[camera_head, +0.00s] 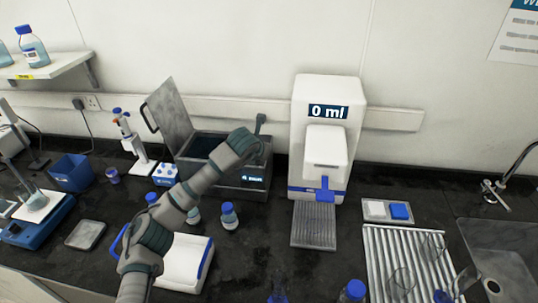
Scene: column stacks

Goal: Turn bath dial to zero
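The water bath (228,178) is a dark grey metal box left of the middle, with its lid (172,118) raised. A small lit display (253,179) is on its front panel; its text is too small to read surely. I cannot make out the dial. My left arm rises from the bottom left and crosses in front of the bath. My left gripper end (246,142) is over the bath's right part, and its fingers are not clear. I see no object in it. My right gripper is not in view.
A white dispenser (324,150) reading "0 ml" stands right of the bath. Blue-capped bottles (229,215) and a white-and-blue device (190,262) are in front of it. A pipette stand (130,140) is left. A drying rack (400,260) and sink are at the right.

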